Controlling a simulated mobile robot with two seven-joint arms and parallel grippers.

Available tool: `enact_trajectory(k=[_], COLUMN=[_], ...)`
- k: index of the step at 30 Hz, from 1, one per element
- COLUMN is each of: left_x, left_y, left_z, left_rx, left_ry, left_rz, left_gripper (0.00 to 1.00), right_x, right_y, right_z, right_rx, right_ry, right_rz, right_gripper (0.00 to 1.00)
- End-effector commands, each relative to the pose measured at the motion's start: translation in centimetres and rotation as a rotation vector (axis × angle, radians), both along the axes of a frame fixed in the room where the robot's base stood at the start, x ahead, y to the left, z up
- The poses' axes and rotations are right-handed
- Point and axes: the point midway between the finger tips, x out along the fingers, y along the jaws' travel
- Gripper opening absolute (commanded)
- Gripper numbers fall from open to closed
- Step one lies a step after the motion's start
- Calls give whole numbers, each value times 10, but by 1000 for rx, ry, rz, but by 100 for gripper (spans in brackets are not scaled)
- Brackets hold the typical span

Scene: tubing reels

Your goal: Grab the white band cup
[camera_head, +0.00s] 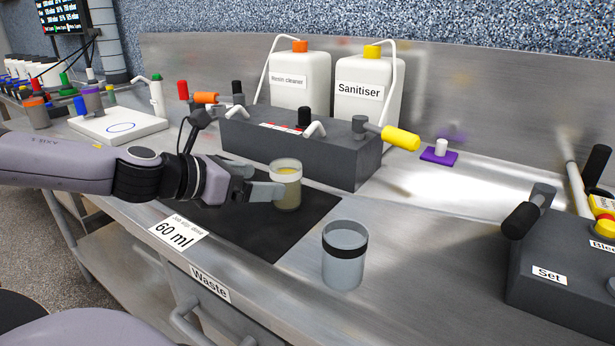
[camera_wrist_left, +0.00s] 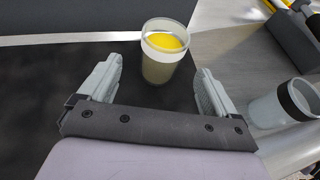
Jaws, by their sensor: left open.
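The white band cup (camera_head: 286,188) is a clear cup with a pale band near its rim and yellow liquid inside. It stands upright on the black mat (camera_head: 230,232). My left gripper (camera_head: 262,182) is open and comes in from the left, its fingers pointing at the cup. In the left wrist view the cup (camera_wrist_left: 160,62) stands at and just beyond the tips of the open fingers (camera_wrist_left: 160,72), with gaps on both sides. The cup's lower part is partly hidden by a finger in the head view. My right gripper is not in view.
A black band cup (camera_head: 344,265) stands right of the mat, near the bench's front edge. A dark valve block (camera_head: 300,150) with levers and a yellow handle is behind the cup. Another dark block (camera_head: 560,265) stands at right.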

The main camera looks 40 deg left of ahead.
Motion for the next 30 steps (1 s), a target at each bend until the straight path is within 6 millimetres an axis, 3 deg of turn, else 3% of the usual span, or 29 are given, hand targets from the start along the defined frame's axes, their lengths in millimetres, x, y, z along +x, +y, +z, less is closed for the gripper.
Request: enact_trajectory(k=[14,30], left_x=[21,62], left_y=[-4,-12], left_z=[-8,-24], left_rx=[-3,-3], left_ry=[0,-1], left_rz=[-1,0], left_gripper=[92,92], right_x=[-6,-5], right_y=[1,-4], right_z=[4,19], right_rx=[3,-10], right_ry=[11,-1], right_rz=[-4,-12], right_gripper=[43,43])
